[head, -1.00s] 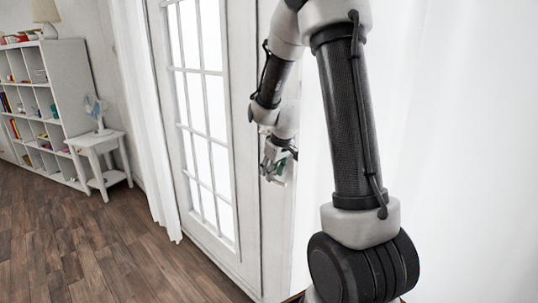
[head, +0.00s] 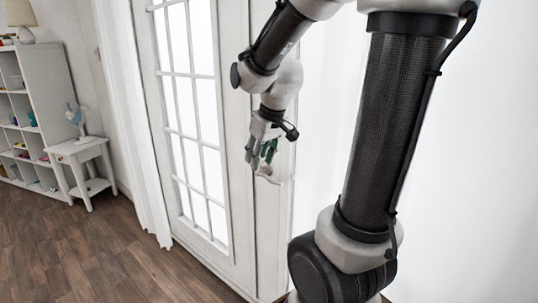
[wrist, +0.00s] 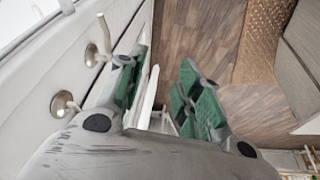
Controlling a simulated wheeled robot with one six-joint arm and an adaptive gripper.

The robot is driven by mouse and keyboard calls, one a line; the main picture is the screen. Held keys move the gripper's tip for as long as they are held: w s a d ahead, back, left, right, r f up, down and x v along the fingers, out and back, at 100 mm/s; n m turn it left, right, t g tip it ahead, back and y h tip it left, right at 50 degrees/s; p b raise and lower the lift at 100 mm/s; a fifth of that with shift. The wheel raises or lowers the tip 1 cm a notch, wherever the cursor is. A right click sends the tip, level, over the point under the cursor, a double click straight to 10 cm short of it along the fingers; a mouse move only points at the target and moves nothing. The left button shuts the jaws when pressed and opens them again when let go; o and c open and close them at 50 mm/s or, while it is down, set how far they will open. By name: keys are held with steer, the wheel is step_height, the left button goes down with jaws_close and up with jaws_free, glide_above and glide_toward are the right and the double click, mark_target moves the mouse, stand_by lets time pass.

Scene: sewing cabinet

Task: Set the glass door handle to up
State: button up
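The white door with glass panes (head: 195,125) stands upright in the middle of the head view. In the wrist view a metal lever (wrist: 104,32) rises from a round plate (wrist: 90,54) on the door face. A second round metal fitting (wrist: 65,103) sits on the same face. My gripper (head: 262,158) is at the door's right side, fingers pointing down. A small pale shape just below the fingertips in the head view may be the handle. In the wrist view my gripper (wrist: 158,85) is open, its green-padded fingers apart, with the left finger beside the lever. I see no grip on it.
A white curtain (head: 128,130) hangs left of the door. The wooden floor (head: 100,250) before the door is clear.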

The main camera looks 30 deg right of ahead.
steer(key=s+a+r, duration=0.1)
steer(key=s+r, duration=0.2)
steer(key=s, duration=0.4)
steer(key=shift+a+m, duration=0.2)
steer(key=shift+m, duration=0.1)
steer(key=shift+r, duration=0.1)
steer(key=s+r, duration=0.1)
steer(key=s, duration=0.9)
steer(key=shift+a+r+m, duration=0.2)
steer(key=shift+a+m, duration=0.2)
